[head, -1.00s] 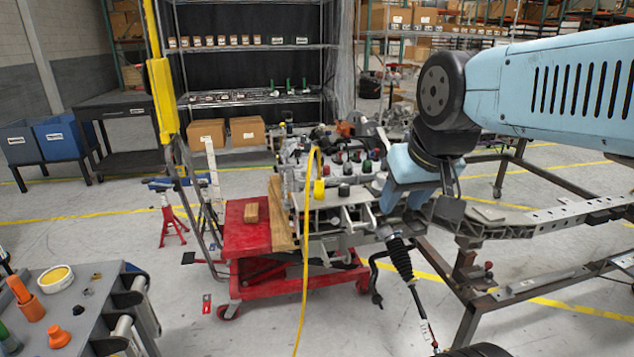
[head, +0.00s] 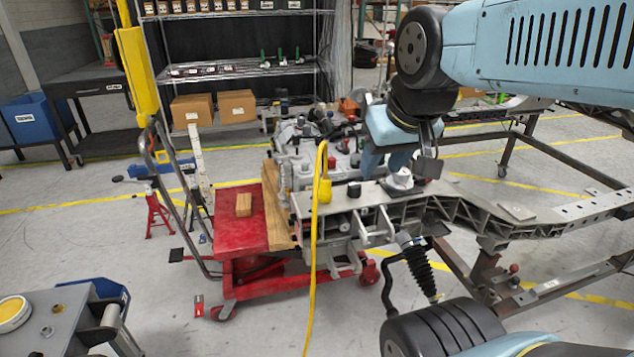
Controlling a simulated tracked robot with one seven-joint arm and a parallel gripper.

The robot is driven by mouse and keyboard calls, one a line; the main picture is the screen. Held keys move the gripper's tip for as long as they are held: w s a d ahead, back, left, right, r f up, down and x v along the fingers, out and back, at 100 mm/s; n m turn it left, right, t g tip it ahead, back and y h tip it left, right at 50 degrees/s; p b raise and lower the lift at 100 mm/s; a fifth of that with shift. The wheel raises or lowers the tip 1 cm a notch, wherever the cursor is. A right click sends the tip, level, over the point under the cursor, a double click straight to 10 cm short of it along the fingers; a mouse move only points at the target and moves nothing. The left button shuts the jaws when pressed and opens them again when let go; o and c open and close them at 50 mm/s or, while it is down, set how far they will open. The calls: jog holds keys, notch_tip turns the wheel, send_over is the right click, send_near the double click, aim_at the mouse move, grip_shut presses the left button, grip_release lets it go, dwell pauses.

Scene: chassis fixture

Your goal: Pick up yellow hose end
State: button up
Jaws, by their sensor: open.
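The yellow hose (head: 313,260) rises from the floor in front of the chassis fixture and bends over at its top. The yellow hose end (head: 324,190) hangs from this bend, close to the grey fixture frame (head: 370,199). My gripper (head: 402,166), with a light blue finger on its left side, is to the right of the hose end and apart from it. It is open; nothing shows held in it. Its far side is partly hidden.
A red lift cart (head: 240,222) with wood blocks stands left of the hose. A black bellows (head: 418,262) hangs below the frame. A grey table (head: 75,322) is at lower left.

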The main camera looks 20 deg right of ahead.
jog(key=o, duration=0.3)
jog(key=shift+w, duration=0.2)
jog(key=shift+o, duration=1.1)
jog(key=w+f+n+g+h, duration=0.1)
jog(key=w+f+n, duration=0.1)
jog(key=w+n, duration=1)
jog(key=shift+w+a+f+n+g+h, duration=0.3)
jog(key=shift+w+n+h, duration=0.1)
jog(key=shift+n, duration=0.1)
jog(key=n+h, duration=0.1)
jog(key=n, duration=1.3)
send_near(325, 187)
jog(key=shift+g, duration=0.4)
jog(key=w+f, duration=0.1)
jog(key=w+d+f, duration=0.1)
jog(key=f, duration=0.1)
jog(key=w+f, duration=0.2)
jog(key=shift+d, duration=0.25)
jog(key=shift+s+x, duration=0.15)
jog(key=shift+x, duration=1.25)
jog(key=shift+s+x, duration=0.15)
jog(key=shift+x, duration=1.3)
